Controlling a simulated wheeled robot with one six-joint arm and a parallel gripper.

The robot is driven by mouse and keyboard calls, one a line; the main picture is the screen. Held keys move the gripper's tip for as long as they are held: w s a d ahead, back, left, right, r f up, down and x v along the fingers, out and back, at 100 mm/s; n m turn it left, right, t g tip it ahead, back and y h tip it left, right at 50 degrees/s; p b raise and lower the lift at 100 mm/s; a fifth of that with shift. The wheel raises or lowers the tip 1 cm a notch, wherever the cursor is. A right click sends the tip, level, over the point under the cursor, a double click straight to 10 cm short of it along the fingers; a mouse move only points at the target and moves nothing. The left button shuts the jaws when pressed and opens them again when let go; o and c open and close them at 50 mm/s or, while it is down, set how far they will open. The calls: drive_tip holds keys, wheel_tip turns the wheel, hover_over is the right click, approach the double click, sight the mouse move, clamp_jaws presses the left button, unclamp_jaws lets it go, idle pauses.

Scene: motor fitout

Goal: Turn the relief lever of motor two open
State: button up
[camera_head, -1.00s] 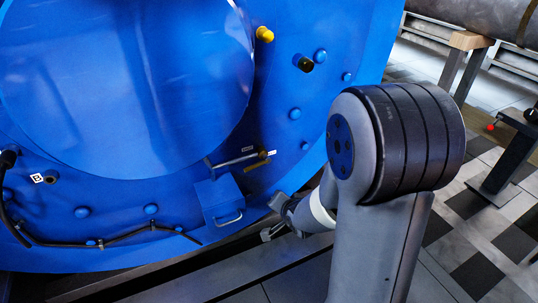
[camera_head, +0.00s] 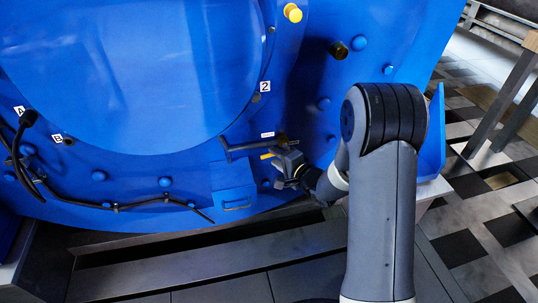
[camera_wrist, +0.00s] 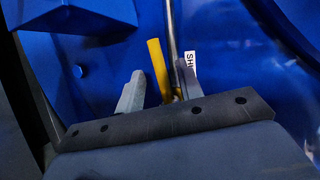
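The blue motor housing (camera_head: 205,45) carries a "2" label (camera_head: 265,87). Low on it, a grey lever rod (camera_head: 240,149) runs sideways beneath a small white tag (camera_head: 267,135). A short yellow handle (camera_head: 266,156) sticks out just under the rod. My gripper (camera_head: 281,161) is at their right end. In the wrist view the yellow handle (camera_wrist: 157,68) stands between my two spread fingers, with a gap to the left finger. The grey rod (camera_wrist: 173,45) is behind, near the right finger. A label reading "SH" (camera_wrist: 190,62) is partly hidden by that finger. Contact is not clear.
A blue box with a handle (camera_head: 234,199) sits just below the lever. A black cable (camera_head: 130,205) runs along the housing's lower edge. A yellow plug (camera_head: 293,12) and a dark knob (camera_head: 339,49) stick out above. Tiled floor (camera_head: 470,225) lies open at right.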

drive_tip(key=b+x, duration=0.1)
drive_tip(key=x, duration=0.4)
clamp_jaws()
idle(0.3)
